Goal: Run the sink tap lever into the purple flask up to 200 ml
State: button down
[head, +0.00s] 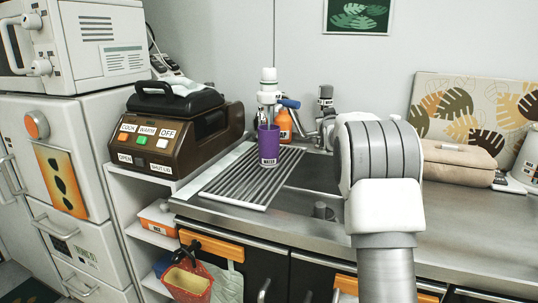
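The purple flask (269,148) stands upright on the ribbed drain rack beside the sink, with a white label near its base. A blue lever (290,103) sticks out to the right of that fitting. No water stream, level or scale mark can be made out. My arm rises in front of the sink at centre right.
An orange soap bottle (284,125) stands just behind the flask. A brown appliance with push buttons (187,133) stands to the left. The ribbed rack (235,185) is otherwise clear. A beige pouch (457,165) lies on the right counter, before a leaf-patterned board (470,105).

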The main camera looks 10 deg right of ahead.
jog(key=shift+s+d+n+y, duration=0.1)
jog(key=shift+d+n+y, duration=0.25)
jog(key=shift+y, duration=0.25)
jog(key=shift+r+n+y+p, duration=0.1)
jog(key=shift+n+y+p, duration=0.2)
jog(key=shift+p, duration=0.6)
jog(key=shift+d+t+y+p, duration=0.2)
jog(key=shift+t+y+p, duration=0.1)
jog(key=shift+p, duration=0.3)
jog(key=shift+n+p, duration=0.25)
jog(key=shift+p, duration=0.15)
jog(key=shift+f+y, duration=0.3)
jog(key=p, duration=0.2)
jog(key=n+y+p, duration=0.1)
jog(key=p, duration=0.1)
jog(key=shift+s+d+r, duration=0.1)
jog(key=shift+s+d, duration=0.05)
jog(key=shift+d, duration=0.2)
dwell(4.4)
